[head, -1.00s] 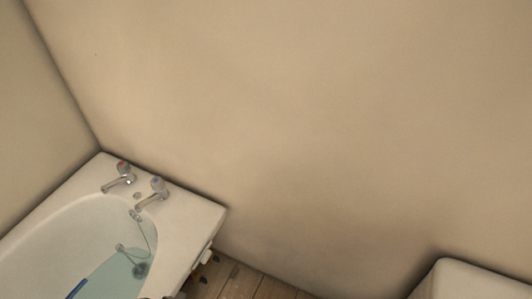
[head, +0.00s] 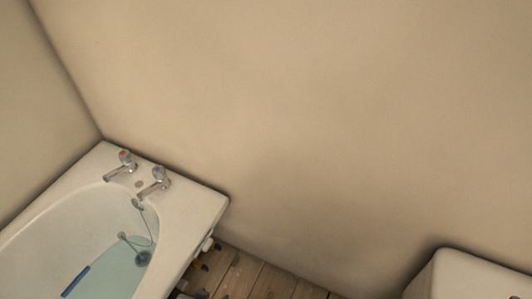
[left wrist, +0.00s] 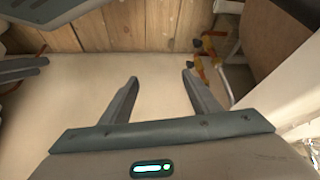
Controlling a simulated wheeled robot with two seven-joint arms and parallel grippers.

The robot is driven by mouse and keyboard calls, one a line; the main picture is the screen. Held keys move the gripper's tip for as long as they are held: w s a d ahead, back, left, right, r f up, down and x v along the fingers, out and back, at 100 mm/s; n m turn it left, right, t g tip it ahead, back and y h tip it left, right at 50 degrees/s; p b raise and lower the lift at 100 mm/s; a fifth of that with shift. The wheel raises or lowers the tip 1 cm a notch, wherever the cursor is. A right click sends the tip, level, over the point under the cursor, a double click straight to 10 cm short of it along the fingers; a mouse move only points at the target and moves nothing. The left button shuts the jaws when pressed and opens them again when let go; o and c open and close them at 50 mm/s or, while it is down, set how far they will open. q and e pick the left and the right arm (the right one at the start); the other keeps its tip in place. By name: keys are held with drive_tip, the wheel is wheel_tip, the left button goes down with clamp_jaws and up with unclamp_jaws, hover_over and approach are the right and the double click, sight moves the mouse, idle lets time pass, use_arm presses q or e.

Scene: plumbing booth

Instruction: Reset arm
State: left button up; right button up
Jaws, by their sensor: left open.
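My left gripper (left wrist: 160,78) is in the left wrist view, open, with its two grey fingers apart and nothing between them. A pale flat surface lies behind the fingers. Grey parts at the left edge of the left wrist view look like part of my other gripper, cut off by the frame; their jaw state is unclear. Neither gripper shows clearly in the head view.
A white bath (head: 190,215) with two taps (head: 140,177), a blue stick (head: 76,281) and bluish water stands at the lower left. Orange-handled pipe fittings (left wrist: 205,62) are near the gripper. Wooden floor (head: 240,277) shows beside the bath; a white fixture (head: 465,275) is lower right.

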use_arm(q)
drive_tip(key=s+d+f+t, duration=0.1)
drive_tip(key=f, duration=0.6)
drive_tip(key=s+d+f+t, duration=0.1)
drive_tip(key=s+f, duration=0.1)
drive_tip(key=f, duration=0.5)
drive_tip(key=shift+s+d+f+h, duration=0.15)
drive_tip(key=shift+d+f+h, duration=0.1)
drive_tip(key=shift+d+h, duration=0.15)
